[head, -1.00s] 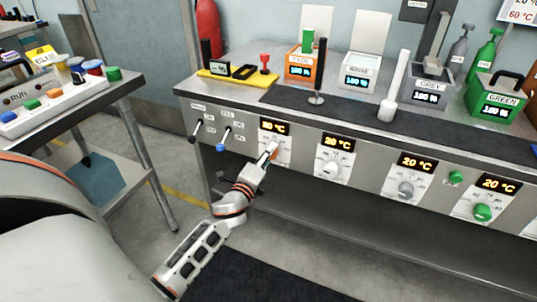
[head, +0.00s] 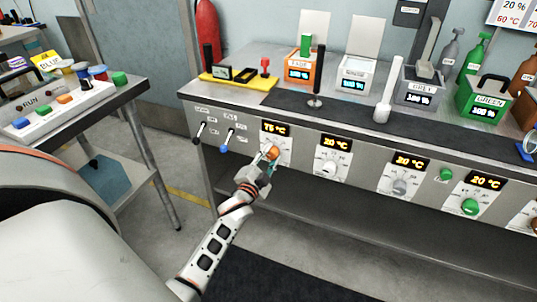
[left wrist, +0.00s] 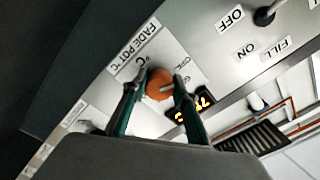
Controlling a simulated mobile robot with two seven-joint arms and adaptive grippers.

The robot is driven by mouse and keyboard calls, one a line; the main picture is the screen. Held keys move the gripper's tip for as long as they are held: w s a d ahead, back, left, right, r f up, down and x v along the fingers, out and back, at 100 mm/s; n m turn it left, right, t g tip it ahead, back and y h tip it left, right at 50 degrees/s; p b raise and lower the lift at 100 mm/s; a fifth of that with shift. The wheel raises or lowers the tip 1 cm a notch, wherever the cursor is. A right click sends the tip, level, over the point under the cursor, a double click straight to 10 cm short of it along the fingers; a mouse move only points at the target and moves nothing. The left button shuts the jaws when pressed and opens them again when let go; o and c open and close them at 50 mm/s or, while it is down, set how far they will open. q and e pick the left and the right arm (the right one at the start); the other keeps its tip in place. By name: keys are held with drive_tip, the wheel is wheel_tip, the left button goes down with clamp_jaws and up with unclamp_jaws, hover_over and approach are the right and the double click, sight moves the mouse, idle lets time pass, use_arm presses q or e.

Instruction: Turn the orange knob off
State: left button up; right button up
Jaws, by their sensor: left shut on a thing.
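The orange knob (head: 273,151) is on the front panel of the bench, under a lit display (head: 275,129) that reads about 75 °C. My left gripper (head: 269,157) reaches it from below and hides part of it and its dial. In the left wrist view, the orange knob (left wrist: 160,84) sits between the two fingers of my left gripper (left wrist: 158,88), which are closed on its sides. The label beside it reads FADE POT °C. My right gripper is not in view.
A white knob (head: 329,167), a grey knob (head: 400,187) and a green knob (head: 470,207) sit to the right under displays reading 20 °C. Pots stand on the bench top (head: 345,94).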

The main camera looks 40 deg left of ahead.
use_arm(q)
drive_tip(key=shift+n+p, duration=0.35)
drive_tip(key=shift+n, duration=0.65)
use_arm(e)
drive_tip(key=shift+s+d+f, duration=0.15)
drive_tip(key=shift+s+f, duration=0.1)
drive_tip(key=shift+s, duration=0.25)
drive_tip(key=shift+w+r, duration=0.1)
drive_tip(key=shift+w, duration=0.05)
use_arm(q)
drive_tip(key=o, duration=1.1)
drive_tip(key=v, duration=1.2)
drive_tip(key=shift+s, duration=0.1)
drive_tip(key=shift+f, duration=0.1)
